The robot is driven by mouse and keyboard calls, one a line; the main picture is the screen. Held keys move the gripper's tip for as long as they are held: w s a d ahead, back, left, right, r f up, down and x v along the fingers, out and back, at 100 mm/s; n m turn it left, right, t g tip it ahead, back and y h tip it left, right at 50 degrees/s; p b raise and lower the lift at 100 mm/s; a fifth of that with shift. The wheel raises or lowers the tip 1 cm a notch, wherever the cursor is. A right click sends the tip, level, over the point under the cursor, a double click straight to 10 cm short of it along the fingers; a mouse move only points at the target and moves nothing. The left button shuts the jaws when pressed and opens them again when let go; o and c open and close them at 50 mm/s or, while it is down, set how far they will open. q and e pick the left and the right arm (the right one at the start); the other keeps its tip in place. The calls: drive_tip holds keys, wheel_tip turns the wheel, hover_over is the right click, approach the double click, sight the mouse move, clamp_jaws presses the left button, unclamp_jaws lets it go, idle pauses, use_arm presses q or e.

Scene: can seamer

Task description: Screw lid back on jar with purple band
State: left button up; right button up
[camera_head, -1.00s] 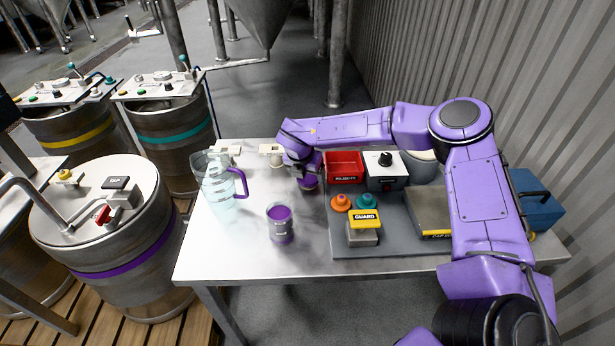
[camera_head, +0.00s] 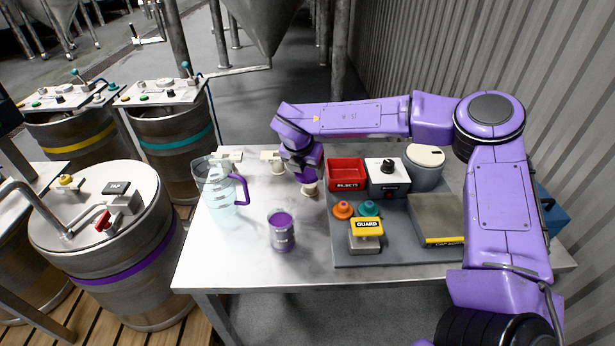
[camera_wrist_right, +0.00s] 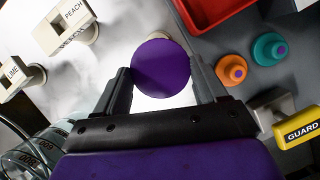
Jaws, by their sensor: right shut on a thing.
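My right gripper (camera_head: 308,176) is shut on a round purple lid (camera_wrist_right: 161,67), which fills the space between its fingers in the right wrist view. The lid is held above a small cream stand (camera_head: 309,189), apart from it in the head view. The stand also shows partly behind the lid in the right wrist view (camera_wrist_right: 182,101). A small jar (camera_head: 282,236) with purple at its top and a grey lower body stands upright on the table, in front and left of the gripper. Whether its top is open is hard to tell. My left gripper is out of view.
A clear jug (camera_head: 216,190) with a purple handle stands left. Cream stands labelled PEACH (camera_wrist_right: 72,25) and LIME (camera_wrist_right: 14,78) are nearby. Right of the gripper, a grey board (camera_head: 345,250) bears a red bin (camera_head: 346,173), orange and teal knobs, and a GUARD block (camera_head: 366,235).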

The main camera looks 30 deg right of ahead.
drive_tip(key=s+a+r+b, duration=0.2)
drive_tip(key=s+a+r, duration=0.4)
drive_tip(key=s+a, duration=0.1)
drive_tip(key=shift+s+a+r, duration=0.15)
drive_tip(key=shift+s+a, duration=0.25)
drive_tip(key=shift+s, duration=0.05)
drive_tip(key=w+a+r+m+g+y, duration=0.1)
drive_tip(key=w+a+m+g, duration=0.1)
drive_tip(key=m, duration=0.9)
drive_tip(key=w+a+m+g+y, duration=0.1)
drive_tip(key=a+m+g, duration=0.4)
drive_tip(key=m, duration=0.5)
drive_tip(key=shift+w+r+m, duration=0.35)
drive_tip(key=shift+w+m, duration=0.05)
drive_tip(key=shift+w, duration=0.15)
